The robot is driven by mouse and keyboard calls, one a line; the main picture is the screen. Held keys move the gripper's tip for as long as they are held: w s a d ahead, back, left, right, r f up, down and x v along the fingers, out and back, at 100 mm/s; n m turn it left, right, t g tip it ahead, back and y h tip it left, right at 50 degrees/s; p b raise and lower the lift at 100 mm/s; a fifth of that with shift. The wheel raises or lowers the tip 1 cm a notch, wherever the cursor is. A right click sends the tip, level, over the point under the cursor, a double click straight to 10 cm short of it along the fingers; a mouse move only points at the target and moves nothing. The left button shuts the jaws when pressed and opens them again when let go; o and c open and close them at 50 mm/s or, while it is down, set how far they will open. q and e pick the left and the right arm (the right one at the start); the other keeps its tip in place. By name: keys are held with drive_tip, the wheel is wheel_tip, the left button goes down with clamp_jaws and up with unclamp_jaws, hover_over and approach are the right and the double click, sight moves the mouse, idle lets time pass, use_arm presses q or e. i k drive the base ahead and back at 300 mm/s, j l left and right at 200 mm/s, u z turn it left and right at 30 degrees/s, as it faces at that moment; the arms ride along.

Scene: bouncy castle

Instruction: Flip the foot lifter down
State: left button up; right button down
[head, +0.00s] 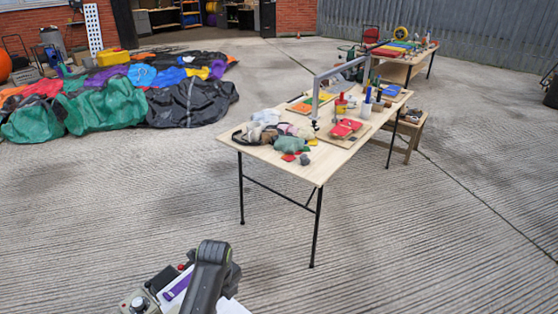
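I cannot make out a foot lifter in the head view. Neither of my grippers can be made out.
The wooden table (262,154) on thin black legs carries cloth, red items and cups. A small bench (408,133) stands beside it, and another table (400,58) behind. Colourful folded fabric (110,105) lies at the left. The ribbed concrete floor (420,240) is clear in front.

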sight(148, 284)
drive_tip(key=k+j, duration=0.2)
drive_tip(key=k, duration=0.3)
drive_tip(key=k+j, duration=0.2)
drive_tip(key=k, duration=0.25)
